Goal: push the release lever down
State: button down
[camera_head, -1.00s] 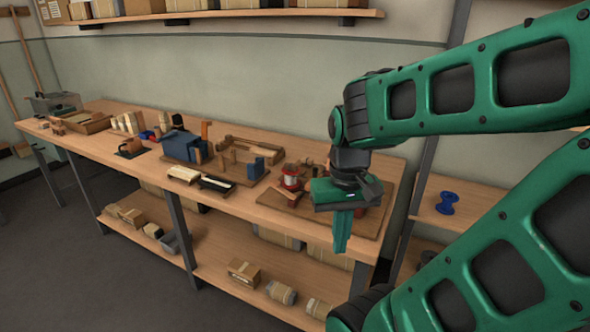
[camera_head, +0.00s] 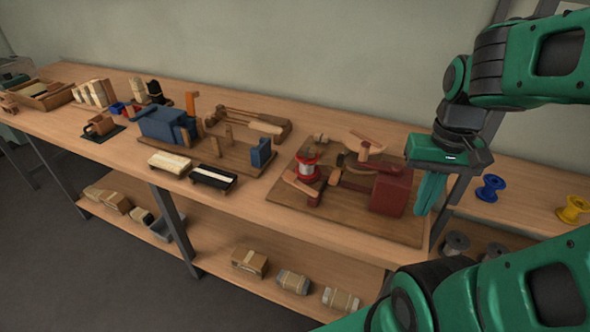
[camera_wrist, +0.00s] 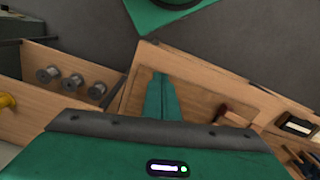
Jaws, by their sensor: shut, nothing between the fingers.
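My gripper (camera_head: 424,208) is shut and empty, its green fingers pointing down at the right end of the bench. In the wrist view the shut fingers (camera_wrist: 160,82) extend over the right fixture's wooden board. In the head view the gripper is just right of the dark red block (camera_head: 391,192) on that board. Wooden arms (camera_head: 365,143) and a red-and-white spool (camera_head: 309,169) sit left of the block. An upright orange lever (camera_head: 191,104) stands at the blue fixture (camera_head: 165,127). I cannot tell which part is the release lever.
The bench (camera_head: 250,200) carries two brushes (camera_head: 213,177) in front of the blue fixture. A side shelf on the right holds a blue spool (camera_head: 490,188) and a yellow spool (camera_head: 573,209). Grey spools (camera_wrist: 73,82) show in the wrist view.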

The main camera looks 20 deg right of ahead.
jog(key=shift+a, duration=0.1)
jog(key=r+m, duration=0.1)
jog(key=m, duration=0.2)
send_over(291, 174)
jog(key=shift+w+d+g+y, duration=0.3)
jog(key=shift+w+d+y, duration=0.05)
jog(key=shift+w+y, duration=0.05)
jog(key=shift+f, duration=0.15)
jog(key=shift+s+a+f, duration=0.15)
jog(key=shift+f, duration=1.55)
jog(key=shift+s+a+f, duration=0.1)
jog(key=shift+f, duration=1.55)
